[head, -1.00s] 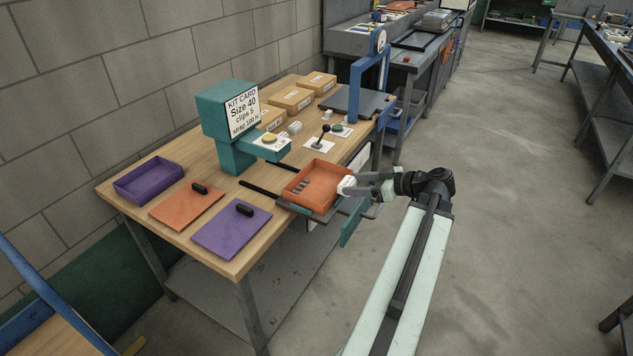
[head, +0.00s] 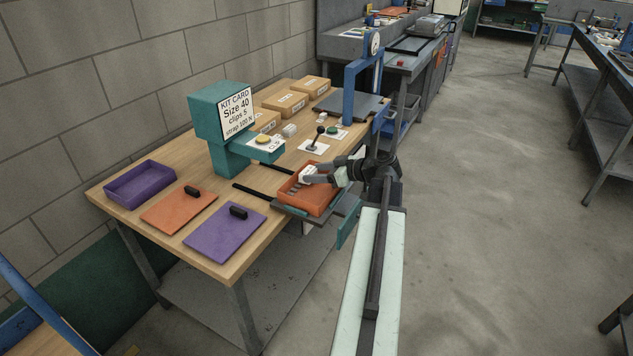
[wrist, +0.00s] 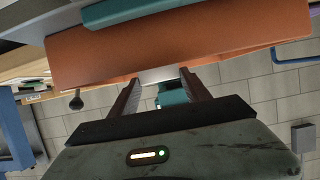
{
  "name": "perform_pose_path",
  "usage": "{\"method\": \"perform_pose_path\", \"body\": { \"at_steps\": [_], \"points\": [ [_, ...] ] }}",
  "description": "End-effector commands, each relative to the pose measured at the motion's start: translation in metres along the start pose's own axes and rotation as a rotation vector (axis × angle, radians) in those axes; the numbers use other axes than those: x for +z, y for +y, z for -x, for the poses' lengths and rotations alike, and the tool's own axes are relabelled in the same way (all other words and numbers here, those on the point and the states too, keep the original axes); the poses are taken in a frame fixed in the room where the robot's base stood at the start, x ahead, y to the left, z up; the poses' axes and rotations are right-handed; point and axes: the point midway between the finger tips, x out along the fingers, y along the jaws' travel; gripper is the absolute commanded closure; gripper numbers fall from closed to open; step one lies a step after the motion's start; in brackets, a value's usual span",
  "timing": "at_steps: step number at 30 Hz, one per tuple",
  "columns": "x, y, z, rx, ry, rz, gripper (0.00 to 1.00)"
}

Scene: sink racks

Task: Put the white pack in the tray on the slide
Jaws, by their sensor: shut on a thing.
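The orange tray (head: 322,208) sits on the slide (head: 288,210) at the table's front edge. Several small grey pieces (head: 294,190) lie in it. My gripper (head: 313,176) is shut on the white pack (head: 306,174) and holds it over the back part of the tray's opening. I cannot tell whether the pack touches the tray. In the wrist view the pack (wrist: 159,75) shows between my two fingers (wrist: 160,92), its far part hidden behind the tray's orange wall (wrist: 220,42).
A teal stand with a kit card (head: 238,110) rises behind the tray. A lever (head: 317,138) and a green button (head: 332,131) are close to my gripper. A purple tray (head: 140,188) and two flat lids, orange (head: 175,212) and purple (head: 215,235), lie left.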

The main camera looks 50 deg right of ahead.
Motion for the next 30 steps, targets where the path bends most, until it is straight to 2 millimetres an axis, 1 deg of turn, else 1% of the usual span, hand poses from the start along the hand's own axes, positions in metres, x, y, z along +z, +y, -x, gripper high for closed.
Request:
{"method": "perform_pose_path", "body": {
  "at_steps": [1, 3, 9, 14, 15, 16, 17, 25, 27, 28, 30],
  "points": [
    [0.017, 0.0, -0.007, 0.0, 0.0, 0.0, 0.85],
    [0.023, 0.0, -0.01, 0.0, 0.0, 0.0, 0.85],
    [0.018, 0.0, -0.008, -0.001, 0.0, 0.0, 0.85],
    [0.023, -0.001, -0.01, -0.001, 0.0, 0.001, 0.85],
    [0.022, -0.001, -0.009, -0.001, 0.0, 0.001, 0.36],
    [0.021, -0.001, -0.009, -0.001, 0.0, 0.001, 0.28],
    [0.021, -0.001, -0.009, -0.001, 0.0, 0.001, 0.23],
    [0.021, -0.001, -0.009, -0.002, 0.0, 0.001, 0.23],
    [0.017, -0.001, -0.008, -0.002, 0.0, 0.001, 0.23],
    [0.015, -0.001, -0.007, -0.002, 0.0, 0.001, 0.23],
    [0.015, -0.001, 0.005, 0.0, 0.0, 0.0, 0.23]
  ]
}}
